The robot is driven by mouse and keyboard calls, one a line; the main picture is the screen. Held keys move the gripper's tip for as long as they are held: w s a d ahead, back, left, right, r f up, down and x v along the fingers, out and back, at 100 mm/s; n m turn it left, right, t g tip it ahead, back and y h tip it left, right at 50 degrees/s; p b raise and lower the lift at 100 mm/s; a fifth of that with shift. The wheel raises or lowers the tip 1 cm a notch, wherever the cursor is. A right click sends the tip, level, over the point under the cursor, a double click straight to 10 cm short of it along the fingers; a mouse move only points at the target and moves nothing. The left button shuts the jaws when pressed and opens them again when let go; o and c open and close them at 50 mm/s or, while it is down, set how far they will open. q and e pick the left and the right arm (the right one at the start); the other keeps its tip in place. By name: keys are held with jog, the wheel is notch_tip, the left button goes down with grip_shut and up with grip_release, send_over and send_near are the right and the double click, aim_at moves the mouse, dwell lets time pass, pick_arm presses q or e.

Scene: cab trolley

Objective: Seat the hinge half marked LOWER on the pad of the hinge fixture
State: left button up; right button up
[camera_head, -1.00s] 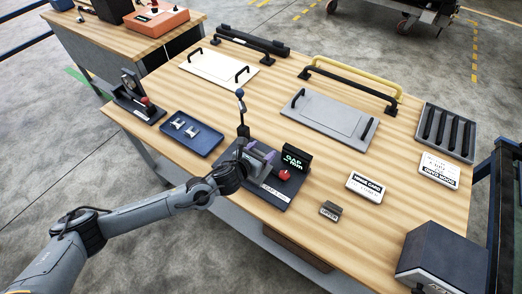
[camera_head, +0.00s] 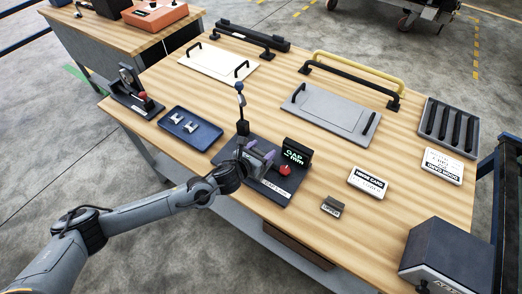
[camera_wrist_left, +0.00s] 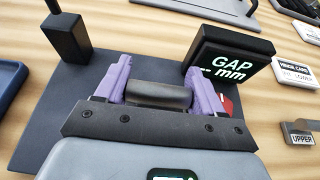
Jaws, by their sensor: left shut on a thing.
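The hinge fixture is a dark base plate (camera_head: 272,188) near the table's front edge, with a GAP display (camera_head: 297,154), a red knob (camera_head: 285,169) and an upright lever with a blue knob (camera_head: 239,87). My left gripper (camera_head: 260,160) is over this plate. In the left wrist view its purple fingers are shut on a dark grey, rounded hinge half (camera_wrist_left: 158,96). No marking on it shows. The pad is hidden beneath the gripper, and I cannot tell whether the part touches it. The hinge half marked UPPER (camera_wrist_left: 298,132) lies apart on the table. My right gripper is not in view.
A blue tray (camera_head: 205,146) with small metal parts lies left of the fixture. White cards (camera_head: 368,184) lie to its right, a dark box (camera_head: 445,257) stands at the right front corner, and handled panels (camera_head: 330,114) lie behind. Bare wood lies between them.

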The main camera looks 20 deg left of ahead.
pick_arm(q)
jog(key=shift+f+b, duration=0.4)
dwell(0.5)
jog(key=o, duration=1.4)
jog(key=shift+c, duration=0.2)
jog(key=shift+f, duration=0.1)
jog(key=shift+s, duration=0.15)
